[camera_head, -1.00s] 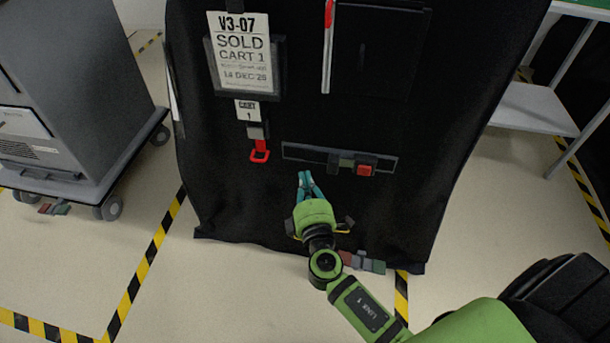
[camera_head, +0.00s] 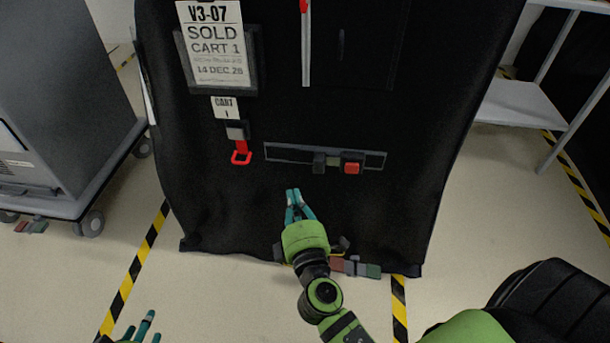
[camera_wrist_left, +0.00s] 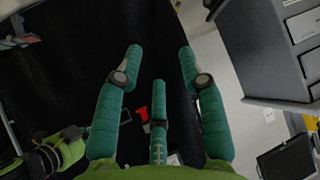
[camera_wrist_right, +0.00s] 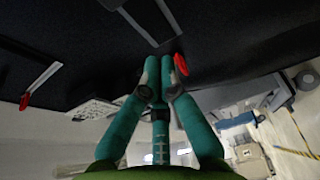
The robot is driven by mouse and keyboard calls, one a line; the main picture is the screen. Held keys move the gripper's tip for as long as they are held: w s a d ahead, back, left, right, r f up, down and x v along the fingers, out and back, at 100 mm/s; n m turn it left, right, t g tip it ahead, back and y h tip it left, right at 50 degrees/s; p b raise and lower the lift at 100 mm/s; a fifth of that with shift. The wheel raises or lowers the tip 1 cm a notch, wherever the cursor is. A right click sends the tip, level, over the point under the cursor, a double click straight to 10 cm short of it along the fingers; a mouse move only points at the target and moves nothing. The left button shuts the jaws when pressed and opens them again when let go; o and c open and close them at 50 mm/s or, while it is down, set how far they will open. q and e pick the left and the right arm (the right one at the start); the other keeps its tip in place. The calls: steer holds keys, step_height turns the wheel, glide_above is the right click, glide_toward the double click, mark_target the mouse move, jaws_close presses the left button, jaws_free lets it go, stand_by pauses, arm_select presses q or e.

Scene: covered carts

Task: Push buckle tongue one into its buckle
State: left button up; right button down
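On the black cover, a dark block (camera_head: 326,162) and a red-faced block (camera_head: 352,164) sit side by side on a grey-edged horizontal strip (camera_head: 288,153). They look like the buckle parts; I cannot tell whether they are joined. A red loop (camera_head: 241,157) hangs from a grey clip (camera_head: 237,130) to their left. My right gripper (camera_head: 293,191) is below the strip, left of the blocks, its fingertips together with nothing visibly held; it also shows in the right wrist view (camera_wrist_right: 159,66). My left gripper (camera_head: 142,330) is low at the left, open and empty in its wrist view (camera_wrist_left: 160,60).
A grey cart (camera_head: 60,110) stands at left, a pale shelf (camera_head: 515,110) at right. Coloured pieces (camera_head: 355,267) lie at the cover's hem. Striped tape (camera_head: 145,255) marks the floor.

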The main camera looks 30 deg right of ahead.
mark_target(319, 163)
steer(key=x, duration=0.8)
steer(key=shift+w+d+r+p, duration=0.1)
steer(key=shift+w+p, duration=0.05)
steer(key=shift+p, duration=0.15)
steer(key=shift+s+d, duration=0.4)
steer(key=shift+d, duration=0.2)
steer(key=shift+s+d, duration=0.35)
steer(key=shift+d, duration=0.3)
arm_select(q)
steer(key=s+a+f+g+y, duration=0.1)
steer(key=s+a+f+g, duration=0.1)
steer(key=s+f+g, duration=0.2)
steer(key=shift+s+a+f+n+g, duration=0.3)
steer(key=shift+s+a, duration=0.1)
steer(key=shift+s, duration=1)
arm_select(e)
steer(key=shift+s+d, duration=0.25)
steer(key=shift+d, duration=0.15)
